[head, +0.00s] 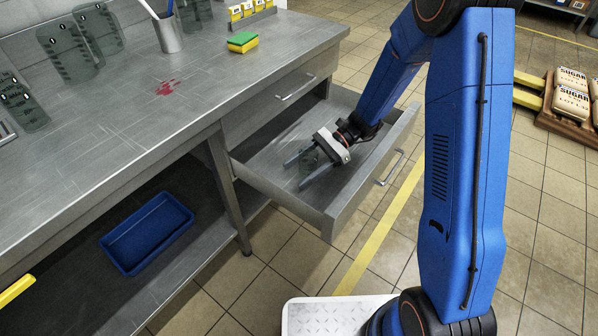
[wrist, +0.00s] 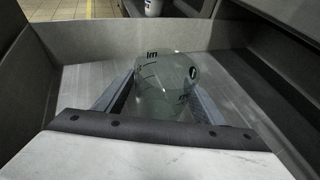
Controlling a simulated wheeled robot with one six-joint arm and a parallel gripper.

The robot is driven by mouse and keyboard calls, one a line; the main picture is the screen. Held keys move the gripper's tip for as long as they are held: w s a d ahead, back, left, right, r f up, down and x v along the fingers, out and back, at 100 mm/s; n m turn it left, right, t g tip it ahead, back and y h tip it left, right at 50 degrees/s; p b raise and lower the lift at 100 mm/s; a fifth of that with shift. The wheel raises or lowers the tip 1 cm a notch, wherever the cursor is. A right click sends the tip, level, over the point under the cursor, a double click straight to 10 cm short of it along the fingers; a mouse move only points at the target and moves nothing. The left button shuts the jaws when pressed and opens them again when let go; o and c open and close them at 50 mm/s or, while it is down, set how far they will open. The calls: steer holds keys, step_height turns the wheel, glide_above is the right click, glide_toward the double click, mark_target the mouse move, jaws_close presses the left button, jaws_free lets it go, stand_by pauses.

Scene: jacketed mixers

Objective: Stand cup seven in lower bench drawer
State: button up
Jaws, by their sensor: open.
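The lower bench drawer (head: 345,205) is pulled out, and my gripper (head: 297,174) is down inside it. A clear measuring cup (head: 311,161) stands on the drawer floor between my fingers, partly hidden by the gripper in the head view. In the wrist view the cup (wrist: 165,88) looks upright, with dark graduation marks and a dark round badge; I cannot read its number. The fingers (wrist: 165,100) are open on either side of it. The drawer walls (wrist: 30,85) rise around them.
Several clear graduated cups (head: 70,50) are on the bench top at left, near a utensil holder (head: 168,33), a red stain (head: 167,88) and a sponge (head: 242,42). The upper drawer (head: 270,100) is shut. A blue tray (head: 147,233) lies on the shelf below. Sugar sacks (head: 570,92) lie at right.

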steer(key=v, duration=1.1)
steer(key=shift+w+d+r, duration=0.1)
steer(key=shift+w+d, duration=0.1)
steer(key=shift+d, duration=0.1)
steer(key=shift+w, duration=0.15)
